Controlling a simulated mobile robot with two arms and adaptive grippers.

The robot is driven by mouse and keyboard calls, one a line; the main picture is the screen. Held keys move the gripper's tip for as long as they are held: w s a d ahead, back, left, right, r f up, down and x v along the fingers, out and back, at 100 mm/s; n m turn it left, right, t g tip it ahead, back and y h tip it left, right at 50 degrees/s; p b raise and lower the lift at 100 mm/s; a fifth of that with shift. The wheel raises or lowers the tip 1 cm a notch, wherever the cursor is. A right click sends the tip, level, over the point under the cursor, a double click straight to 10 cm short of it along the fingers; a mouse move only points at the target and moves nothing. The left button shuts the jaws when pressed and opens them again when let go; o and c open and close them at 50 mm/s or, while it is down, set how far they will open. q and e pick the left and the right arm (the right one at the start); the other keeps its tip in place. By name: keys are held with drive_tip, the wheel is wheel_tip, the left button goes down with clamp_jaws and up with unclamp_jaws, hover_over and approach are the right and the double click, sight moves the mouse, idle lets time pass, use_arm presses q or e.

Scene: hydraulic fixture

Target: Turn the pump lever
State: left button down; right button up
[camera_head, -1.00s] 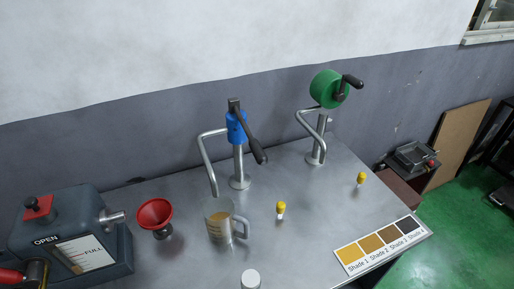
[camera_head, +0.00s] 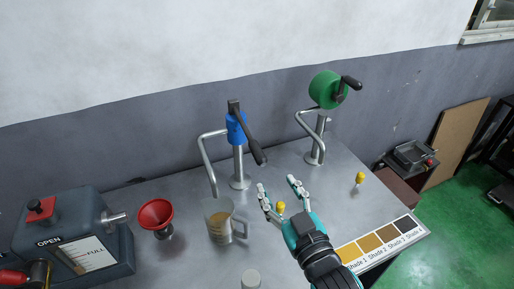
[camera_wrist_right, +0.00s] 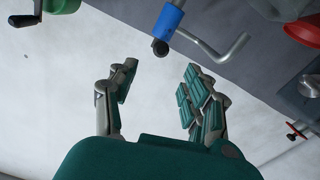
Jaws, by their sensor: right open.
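The blue pump (camera_head: 236,128) stands on a steel post on the bench, with a bent spout on its left. Its black lever (camera_head: 251,135) slopes down to the right and ends in a dark knob. A green pump (camera_head: 327,89) with a black crank handle (camera_head: 350,82) stands farther right. My right gripper (camera_head: 277,187) is open and empty over the bench, below and right of the blue pump's lever and apart from it. In the right wrist view the blue pump (camera_wrist_right: 167,20) and the lever's dark end (camera_wrist_right: 160,47) show beyond the open fingers (camera_wrist_right: 155,85). My left gripper is not in view.
A measuring jug (camera_head: 218,222) with amber liquid stands under the blue pump's spout. A red funnel (camera_head: 156,215) and a grey machine (camera_head: 75,240) are at left. Small yellow-topped items (camera_head: 360,178) and a shade card (camera_head: 385,240) are at right.

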sight(257, 152)
drive_tip(key=p+x, duration=0.3)
drive_tip(key=x, duration=1)
drive_tip(key=shift+w, duration=0.2)
drive_tip(key=shift+c, duration=0.4)
clamp_jaws()
drive_tip(key=shift+f, duration=0.2)
